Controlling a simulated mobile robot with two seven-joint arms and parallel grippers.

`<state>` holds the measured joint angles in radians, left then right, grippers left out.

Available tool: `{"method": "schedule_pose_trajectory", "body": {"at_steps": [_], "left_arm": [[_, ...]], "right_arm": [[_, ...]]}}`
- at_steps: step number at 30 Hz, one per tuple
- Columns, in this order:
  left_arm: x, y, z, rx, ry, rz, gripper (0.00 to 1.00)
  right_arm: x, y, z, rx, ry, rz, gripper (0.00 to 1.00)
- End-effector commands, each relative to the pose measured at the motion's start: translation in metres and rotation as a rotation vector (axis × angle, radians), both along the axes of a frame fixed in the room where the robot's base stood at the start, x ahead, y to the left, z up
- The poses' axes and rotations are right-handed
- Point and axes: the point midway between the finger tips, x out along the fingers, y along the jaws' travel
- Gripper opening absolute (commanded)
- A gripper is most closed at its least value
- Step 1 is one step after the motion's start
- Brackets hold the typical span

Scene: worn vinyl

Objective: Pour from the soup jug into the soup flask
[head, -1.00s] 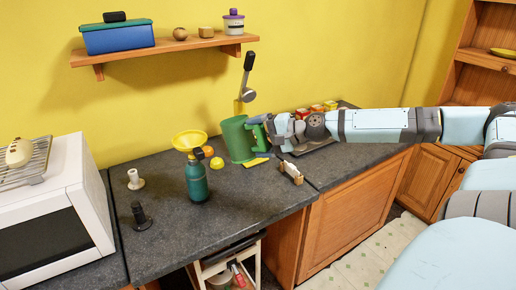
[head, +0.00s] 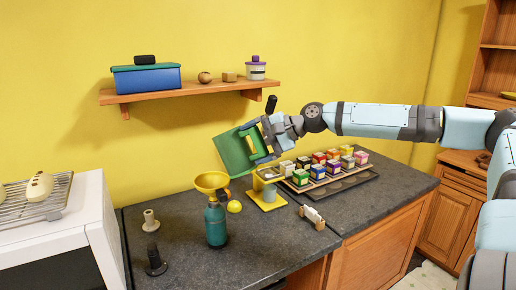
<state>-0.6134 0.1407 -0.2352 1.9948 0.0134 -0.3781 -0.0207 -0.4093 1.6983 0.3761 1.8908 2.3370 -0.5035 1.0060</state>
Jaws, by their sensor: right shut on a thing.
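The green soup jug (head: 232,153) is off the counter and tilted to the left, its lower left edge close to the yellow funnel. My right gripper (head: 262,142) is shut on the jug at its handle side. The teal soup flask (head: 216,226) stands upright on the counter, below and left of the jug. The yellow funnel (head: 211,181) sits on top of the flask. I cannot make out any soup stream or the level inside either vessel. My left gripper is not in view.
A yellow stand (head: 268,200) is just right of the flask. A tray (head: 345,184) of several small coloured jars lies further right. A small yellow round thing (head: 235,206), a white peg (head: 150,221) and a black peg (head: 155,262) stand near the flask. A shelf (head: 190,93) is above.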

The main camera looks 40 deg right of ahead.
Motion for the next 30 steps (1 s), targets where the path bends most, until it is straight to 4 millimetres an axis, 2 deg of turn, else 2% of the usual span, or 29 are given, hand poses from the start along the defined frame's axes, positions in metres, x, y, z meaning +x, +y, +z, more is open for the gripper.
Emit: {"method": "schedule_pose_trajectory", "body": {"at_steps": [10, 12, 30], "left_arm": [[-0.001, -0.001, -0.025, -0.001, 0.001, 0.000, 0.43], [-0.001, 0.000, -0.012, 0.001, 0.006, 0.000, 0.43], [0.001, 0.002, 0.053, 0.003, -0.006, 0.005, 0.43]], "right_arm": [[0.000, 0.000, -0.037, 0.001, -0.002, -0.001, 0.27], [0.001, 0.000, -0.023, -0.008, 0.017, 0.000, 0.27], [0.008, 0.002, 0.004, -0.070, 0.220, 0.000, 0.27]]}}
